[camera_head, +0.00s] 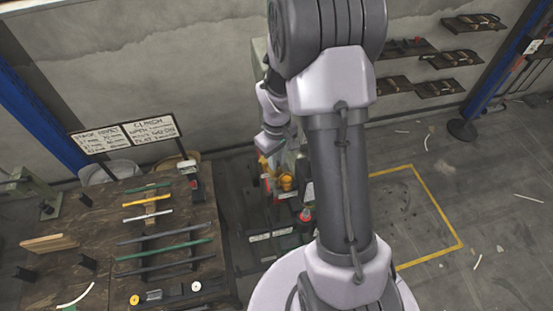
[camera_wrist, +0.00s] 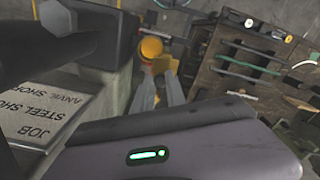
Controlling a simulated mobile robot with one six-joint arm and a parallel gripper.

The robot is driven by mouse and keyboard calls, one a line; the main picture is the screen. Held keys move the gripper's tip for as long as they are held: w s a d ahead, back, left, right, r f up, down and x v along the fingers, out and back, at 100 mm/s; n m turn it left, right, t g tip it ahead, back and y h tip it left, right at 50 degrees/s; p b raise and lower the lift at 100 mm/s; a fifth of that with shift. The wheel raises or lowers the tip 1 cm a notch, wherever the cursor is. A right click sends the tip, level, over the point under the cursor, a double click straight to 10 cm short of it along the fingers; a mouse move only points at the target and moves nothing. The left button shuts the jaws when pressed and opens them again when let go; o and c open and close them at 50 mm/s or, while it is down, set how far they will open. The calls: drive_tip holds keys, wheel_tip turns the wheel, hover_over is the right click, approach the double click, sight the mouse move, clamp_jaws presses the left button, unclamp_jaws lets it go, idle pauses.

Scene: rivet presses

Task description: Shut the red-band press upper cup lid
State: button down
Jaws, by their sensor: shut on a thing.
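In the wrist view the two pale fingers of my gripper (camera_wrist: 160,76) reach up to a small yellow part (camera_wrist: 162,64) beside a rounded yellow cup or lid (camera_wrist: 151,47). The fingers are shut on the yellow part; which piece of the cup it is I cannot tell. In the head view my gripper is beside the press (camera_head: 283,165), largely hidden by my arm. Yellow pieces (camera_head: 286,183) and a little red show on the press. The lid's angle is too small to tell.
A workbench (camera_head: 60,215) with coloured rods stands at the left, with a sign board (camera_head: 125,135) behind it. Wall shelves (camera_head: 450,57) hang at the upper right. A lettered grey block (camera_wrist: 45,110) stands close in the wrist view.

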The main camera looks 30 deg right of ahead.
drive_tip(key=shift+d+f, duration=0.1)
drive_tip(key=shift+s+d+f+m+b, duration=0.1)
drive_tip(key=shift+d+m+b, duration=0.1)
drive_tip(key=shift+m+b, duration=0.95)
drive_tip(key=shift+s+d+m+b, duration=0.15)
drive_tip(key=shift+m+b, duration=0.4)
drive_tip(key=shift+m, duration=0.1)
drive_tip(key=shift+s+d+m+b, duration=0.1)
drive_tip(key=shift+d+m+b, duration=0.05)
drive_tip(key=shift+m+b, duration=0.45)
drive_tip(key=m+b, duration=0.1)
drive_tip(key=m, duration=0.1)
drive_tip(key=s+m+b, duration=0.1)
drive_tip(key=m+b, duration=0.1)
drive_tip(key=d+m+b, duration=0.1)
drive_tip(key=m, duration=0.1)
drive_tip(key=shift+s+b, duration=0.3)
drive_tip(key=m+b, duration=0.1)
drive_tip(key=m, duration=0.1)
drive_tip(key=s+m+b, duration=0.1)
drive_tip(key=m+b, duration=0.1)
drive_tip(key=shift+s+m, duration=0.15)
drive_tip(key=shift+m, duration=0.25)
drive_tip(key=shift+s+a+m+b, duration=0.1)
drive_tip(key=shift+s+m+b, duration=0.15)
drive_tip(key=shift+m+b, duration=0.4)
drive_tip(key=shift+s+a+m+b, duration=0.1)
drive_tip(key=shift+s+m+b, duration=0.15)
drive_tip(key=shift+m, duration=0.7)
